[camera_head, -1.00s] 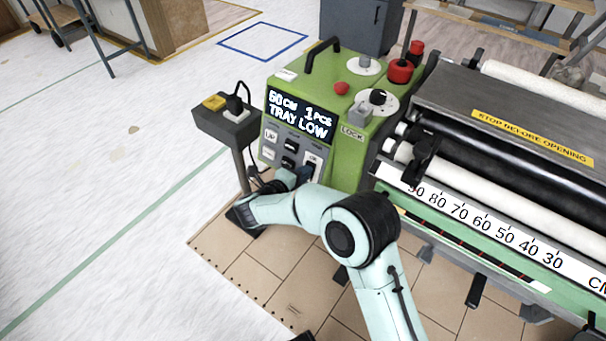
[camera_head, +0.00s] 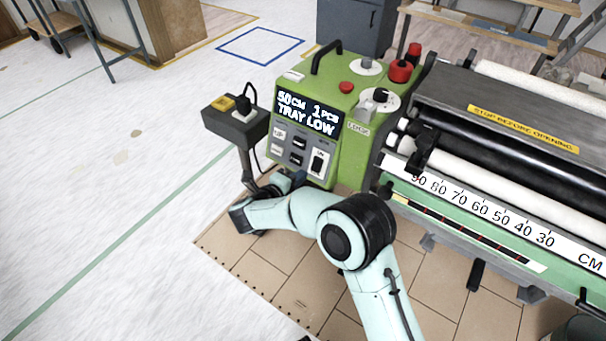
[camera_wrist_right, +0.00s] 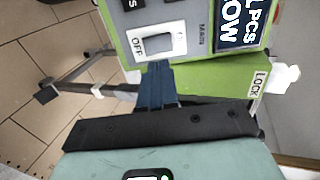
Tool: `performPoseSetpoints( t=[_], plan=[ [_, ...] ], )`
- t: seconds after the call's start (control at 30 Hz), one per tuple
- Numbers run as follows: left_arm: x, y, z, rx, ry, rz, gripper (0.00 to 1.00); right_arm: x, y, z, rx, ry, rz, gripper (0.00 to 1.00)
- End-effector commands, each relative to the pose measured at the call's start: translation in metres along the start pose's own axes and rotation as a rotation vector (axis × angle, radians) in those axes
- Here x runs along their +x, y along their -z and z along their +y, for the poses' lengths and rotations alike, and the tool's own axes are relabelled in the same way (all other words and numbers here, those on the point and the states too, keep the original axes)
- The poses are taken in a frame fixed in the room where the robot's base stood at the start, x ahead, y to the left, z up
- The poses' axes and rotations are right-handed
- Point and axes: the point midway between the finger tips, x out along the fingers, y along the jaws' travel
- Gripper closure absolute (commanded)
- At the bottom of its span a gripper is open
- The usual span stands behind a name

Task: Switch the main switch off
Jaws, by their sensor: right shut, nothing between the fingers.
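The main switch (camera_head: 318,162) is a dark rocker in a white frame, low on the right of the green machine's control panel. In the right wrist view the main switch (camera_wrist_right: 158,44) looks grey, with an OFF label at one end and MAIN printed beside it. I cannot tell which way the rocker is tipped. My right gripper (camera_wrist_right: 158,68) is shut and empty, its dark fingertips close to the long side of the switch; contact is unclear. In the head view my right gripper (camera_head: 294,180) is partly hidden below the panel. My left gripper is out of view.
The display (camera_head: 306,111) reads 50 CM, 1 PCS, TRAY LOW. Several other buttons sit left of the switch. A grey box (camera_head: 235,122) on a post stands left of the panel. The rollers (camera_head: 520,135) and ruler (camera_head: 480,215) extend right. Floor at left is clear.

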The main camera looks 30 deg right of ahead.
Motion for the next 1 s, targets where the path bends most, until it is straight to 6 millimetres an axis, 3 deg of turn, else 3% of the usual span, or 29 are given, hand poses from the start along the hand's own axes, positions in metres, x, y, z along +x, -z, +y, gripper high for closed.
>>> performPoseSetpoints(
  t=[0.03,0.2,0.4,0.83,1.0],
  plan=[
    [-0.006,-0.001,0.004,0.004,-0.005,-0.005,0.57,-0.014,0.000,-0.003,-0.001,0.001,-0.003,1.00],
    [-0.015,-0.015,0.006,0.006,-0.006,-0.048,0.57,-0.049,0.000,-0.002,-0.001,0.001,-0.002,1.00],
    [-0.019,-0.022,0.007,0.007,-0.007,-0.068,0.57,-0.071,0.000,-0.001,0.000,0.001,0.001,1.00],
    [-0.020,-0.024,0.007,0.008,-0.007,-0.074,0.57,-0.075,0.000,-0.001,-0.002,0.001,0.002,1.00],
    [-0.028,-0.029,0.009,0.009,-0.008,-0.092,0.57,-0.076,0.000,-0.003,-0.101,-0.008,0.001,1.00]
  ],
)
